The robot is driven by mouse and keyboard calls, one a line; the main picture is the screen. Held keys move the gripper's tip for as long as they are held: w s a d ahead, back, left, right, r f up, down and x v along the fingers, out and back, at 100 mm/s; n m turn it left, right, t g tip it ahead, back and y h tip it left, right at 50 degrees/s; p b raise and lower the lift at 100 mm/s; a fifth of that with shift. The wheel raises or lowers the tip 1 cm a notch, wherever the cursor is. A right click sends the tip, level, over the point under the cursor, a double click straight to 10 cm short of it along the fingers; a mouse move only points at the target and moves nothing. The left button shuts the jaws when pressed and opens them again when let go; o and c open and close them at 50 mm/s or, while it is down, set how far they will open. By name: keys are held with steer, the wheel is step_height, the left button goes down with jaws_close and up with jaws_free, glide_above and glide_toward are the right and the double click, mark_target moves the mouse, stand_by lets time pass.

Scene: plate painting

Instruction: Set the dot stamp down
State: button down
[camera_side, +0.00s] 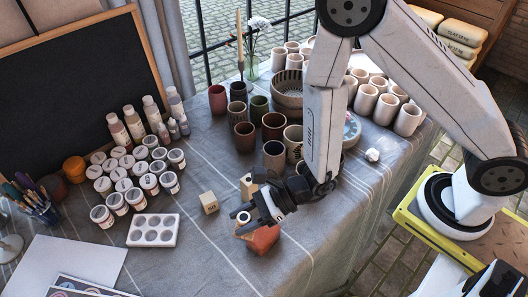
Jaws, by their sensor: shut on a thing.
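My gripper (246,220) is low over the front middle of the table, pointing down and left. It is shut on a small pale tan thing (246,229), which I take to be the dot stamp; the black and white gripper hides part of it. Right below and behind it is an orange-red piece (264,241); I cannot tell whether the two touch. A small wooden block (208,202) with a dark mark stands on the cloth to the left. Another wooden block (248,186) is just behind my gripper, partly hidden.
A white paint palette (154,230) and several paint jars (131,180) are to the left. Dark and terracotta cups (244,136) stand behind, pale cups (387,108) at the back right. The grey tablecloth (205,262) is clear in front, left of my gripper.

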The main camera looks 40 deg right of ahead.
steer(key=s+a+n+g+y, duration=0.1)
steer(key=s+a+n+g, duration=0.15)
steer(key=s, duration=0.45)
steer(key=shift+w+a+f, duration=1.5)
steer(key=shift+w+a, duration=0.1)
steer(key=shift+w, duration=0.2)
steer(key=shift+w+a+f, duration=1.55)
steer(key=shift+w+a, duration=0.1)
steer(key=shift+w, duration=0.1)
steer(key=shift+w+a+f, duration=1.5)
steer(key=shift+w+a, duration=0.1)
steer(key=shift+w, duration=0.2)
steer(key=shift+f, duration=0.1)
steer(key=shift+w+a+f, duration=0.1)
steer(key=shift+f, duration=0.1)
steer(key=shift+w+f, duration=0.1)
steer(key=shift+f, duration=1.45)
steer(key=shift+f, duration=0.15)
